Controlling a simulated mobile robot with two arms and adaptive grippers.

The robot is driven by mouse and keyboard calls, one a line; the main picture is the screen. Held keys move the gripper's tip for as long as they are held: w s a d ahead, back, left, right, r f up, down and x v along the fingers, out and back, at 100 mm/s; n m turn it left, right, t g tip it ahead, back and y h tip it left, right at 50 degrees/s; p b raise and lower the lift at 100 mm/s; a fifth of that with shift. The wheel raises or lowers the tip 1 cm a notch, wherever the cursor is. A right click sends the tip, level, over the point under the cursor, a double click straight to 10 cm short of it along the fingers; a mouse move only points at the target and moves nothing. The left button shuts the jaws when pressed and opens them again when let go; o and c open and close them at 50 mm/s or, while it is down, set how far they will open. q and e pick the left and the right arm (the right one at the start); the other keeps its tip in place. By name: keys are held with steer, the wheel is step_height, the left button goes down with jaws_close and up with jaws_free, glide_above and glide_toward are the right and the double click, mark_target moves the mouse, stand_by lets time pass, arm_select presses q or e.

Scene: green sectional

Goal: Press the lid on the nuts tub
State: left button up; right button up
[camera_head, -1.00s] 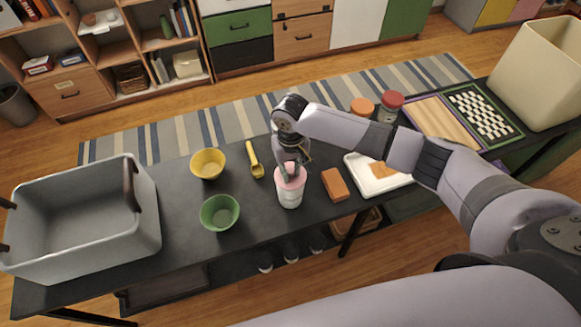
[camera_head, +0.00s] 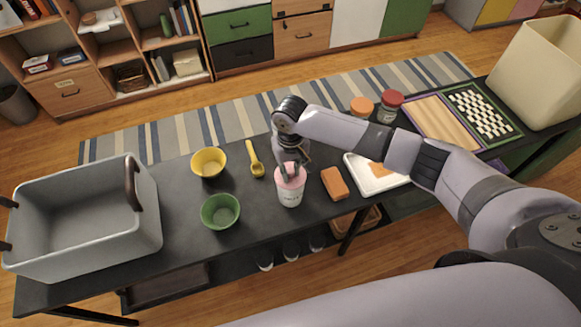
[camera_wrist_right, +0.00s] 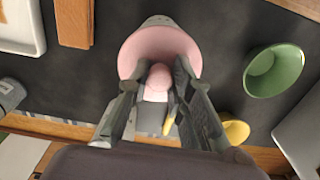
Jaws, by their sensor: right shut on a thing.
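The nuts tub (camera_head: 290,198) is a white, labelled tub standing upright on the dark table. The pink lid (camera_head: 279,177) sits at its top, and I cannot tell whether it is fully seated. My right gripper (camera_head: 290,172) is over the lid, pointing down. In the right wrist view, the pink lid (camera_wrist_right: 160,40) lies beyond the fingers, and my right gripper (camera_wrist_right: 158,80) is shut on its round pink knob (camera_wrist_right: 158,73). The fingers hide part of the lid. My left gripper is not in view.
A green bowl (camera_head: 220,212), yellow bowl (camera_head: 208,162) and yellow scoop (camera_head: 255,160) stand left of the tub. An orange block (camera_head: 335,183) and white tray (camera_head: 365,185) are to its right. A grey bin (camera_head: 85,240) stands at the table's left end. Two jars (camera_head: 388,108) stand farther back.

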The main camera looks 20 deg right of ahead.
steer(key=shift+f+p, duration=0.15)
steer(key=shift+p, duration=0.15)
stand_by(0.5)
stand_by(0.4)
steer(key=o, duration=1)
steer(key=shift+o, duration=0.3)
steer(key=o, duration=0.5)
steer(key=shift+c, duration=0.2)
